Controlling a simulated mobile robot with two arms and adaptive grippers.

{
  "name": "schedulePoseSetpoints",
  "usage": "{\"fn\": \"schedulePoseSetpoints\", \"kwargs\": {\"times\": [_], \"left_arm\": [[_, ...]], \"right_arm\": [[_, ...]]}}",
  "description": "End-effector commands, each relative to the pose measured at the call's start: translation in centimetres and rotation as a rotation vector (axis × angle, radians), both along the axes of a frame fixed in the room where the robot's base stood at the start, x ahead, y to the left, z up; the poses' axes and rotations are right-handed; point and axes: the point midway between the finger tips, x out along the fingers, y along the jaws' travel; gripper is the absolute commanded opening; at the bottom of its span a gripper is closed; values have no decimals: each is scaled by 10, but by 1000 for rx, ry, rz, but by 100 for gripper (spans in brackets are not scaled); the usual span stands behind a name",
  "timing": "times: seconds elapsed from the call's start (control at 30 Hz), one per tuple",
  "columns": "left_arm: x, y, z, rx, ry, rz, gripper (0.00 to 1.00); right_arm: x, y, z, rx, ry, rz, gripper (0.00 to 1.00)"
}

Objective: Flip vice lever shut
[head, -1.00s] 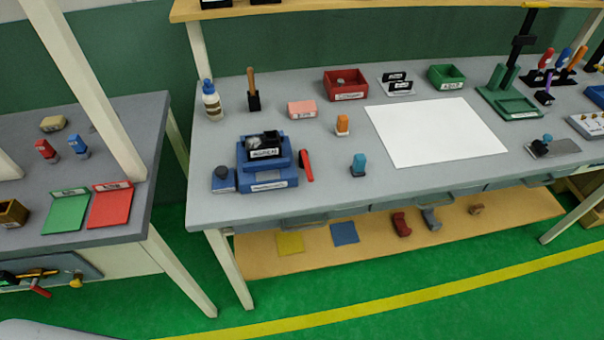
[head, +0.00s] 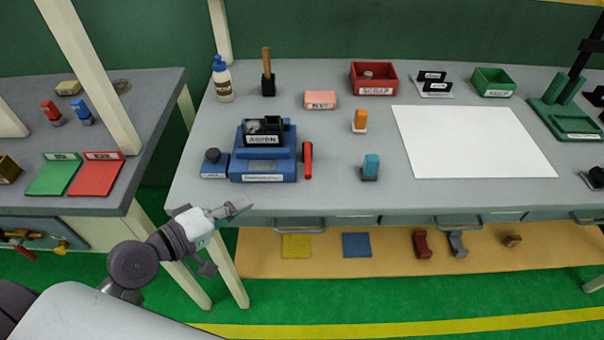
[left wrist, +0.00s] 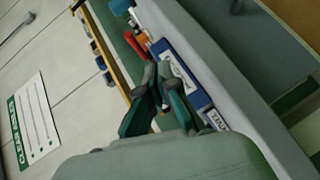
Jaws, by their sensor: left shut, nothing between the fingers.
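The blue vice (head: 263,165) stands near the front left of the grey workbench, with a dark part in its jaws. Its red lever (head: 307,160) is on the right side and points roughly toward the front edge. In the left wrist view the vice (left wrist: 182,72) shows beyond the fingers. My left gripper (head: 240,208) is in front of the bench's front left edge, shut and empty, apart from the vice and lever. It also shows in the left wrist view (left wrist: 158,80). My right gripper is in neither view.
A small blue block with a dark knob (head: 213,163) sits left of the vice. A teal-topped stamp (head: 371,167) and orange-topped stamp (head: 360,120) stand right of the lever. A white sheet (head: 470,142) lies farther right. A side table (head: 150,120) with a post is at left.

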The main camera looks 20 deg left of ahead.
Motion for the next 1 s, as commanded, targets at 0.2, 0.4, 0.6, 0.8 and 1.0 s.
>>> {"fn": "schedulePoseSetpoints", "kwargs": {"times": [0.2,0.4,0.6,0.8,1.0], "left_arm": [[3,8,31,-134,-43,32,0],[3,8,34,-146,-46,36,0],[5,8,34,-145,-47,36,0],[24,-2,34,-147,-49,37,0],[61,-22,29,-148,-49,36,0]], "right_arm": [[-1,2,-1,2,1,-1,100],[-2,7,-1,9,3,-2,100],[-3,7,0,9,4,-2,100],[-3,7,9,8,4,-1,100],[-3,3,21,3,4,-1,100]]}}
